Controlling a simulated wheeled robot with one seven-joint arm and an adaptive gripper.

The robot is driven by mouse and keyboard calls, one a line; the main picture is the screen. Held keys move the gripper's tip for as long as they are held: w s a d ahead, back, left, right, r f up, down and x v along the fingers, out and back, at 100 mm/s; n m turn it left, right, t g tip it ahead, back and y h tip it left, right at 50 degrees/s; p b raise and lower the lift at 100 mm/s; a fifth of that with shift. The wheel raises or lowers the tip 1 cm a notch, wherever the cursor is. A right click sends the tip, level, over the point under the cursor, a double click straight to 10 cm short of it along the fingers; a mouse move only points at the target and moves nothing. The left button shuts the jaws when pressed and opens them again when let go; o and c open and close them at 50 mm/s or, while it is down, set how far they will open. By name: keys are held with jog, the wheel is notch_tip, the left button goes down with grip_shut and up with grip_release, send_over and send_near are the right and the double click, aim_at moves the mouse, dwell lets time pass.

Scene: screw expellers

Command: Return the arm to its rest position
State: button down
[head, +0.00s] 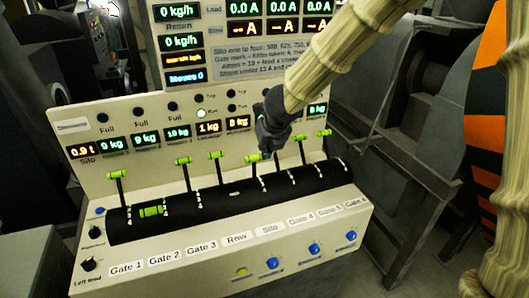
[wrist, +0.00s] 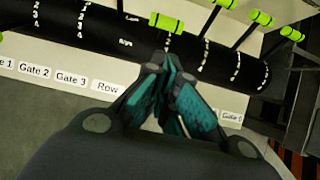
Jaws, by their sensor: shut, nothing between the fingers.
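My gripper (head: 267,148) is shut and empty at the end of my pale, ribbed arm. In the head view it is above the black curved lever housing (head: 232,200), in front of the upper panel. Its dark teal fingers (wrist: 165,75) are together in the wrist view, below a green lever grip (wrist: 167,22). In the head view, a green grip (head: 253,155) shows just left of the fingertips; I cannot tell whether they touch. My gripper may hide part of another lever.
Several green-topped levers stand up from the housing, such as the leftmost (head: 117,174). One grip (head: 151,211) lies low. Knobs and gate labels (head: 201,247) line the front. A dark metal frame (head: 408,150) and an orange-black striped part (head: 488,90) stand right.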

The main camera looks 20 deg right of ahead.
jog(key=s+d+f+n+g+h+b, duration=0.15)
jog(key=s+f+n, duration=0.45)
jog(key=f, duration=0.6)
jog(key=s+d+f+n+g+b, duration=0.1)
jog(key=s+d+f+n, duration=0.1)
jog(key=s+f+n, duration=0.65)
jog(key=s+d+f+n+g+h+b, duration=0.15)
jog(key=s+f+n, duration=0.25)
jog(key=f, duration=1)
jog(key=s+a+f+n+g+y+b, duration=0.1)
jog(key=s+a+f+n, duration=0.1)
jog(key=s+f+n, duration=0.6)
jog(key=s+a+f+n+g+y+b, duration=0.1)
jog(key=s+f+n, duration=0.7)
jog(key=s, duration=0.9)
jog(key=shift+a+f+n+y+b, duration=0.35)
jog(key=shift+a+f+y+b, duration=0.05)
jog(key=shift+a+f+b, duration=0.4)
